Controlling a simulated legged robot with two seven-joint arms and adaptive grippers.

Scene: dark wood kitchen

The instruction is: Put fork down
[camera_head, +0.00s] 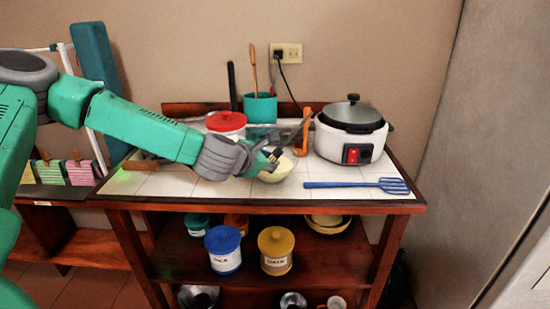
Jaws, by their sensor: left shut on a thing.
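My left gripper (268,157) is over the middle of the tiled tabletop, by a pale yellow bowl (277,172). It is shut on a thin grey utensil, which I take to be the fork (299,127). The fork slants up and to the right from the fingers, above the table; its tines are too small to make out. The gripper hides part of the bowl. My right gripper is not in view.
A white cooker (349,142) stands at the right, with a blue slotted utensil (357,185) lying in front. A red-lidded container (226,122) and a teal utensil holder (260,107) stand behind. Bare tiles (178,182) show at the left. Jars (275,252) fill the shelf below.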

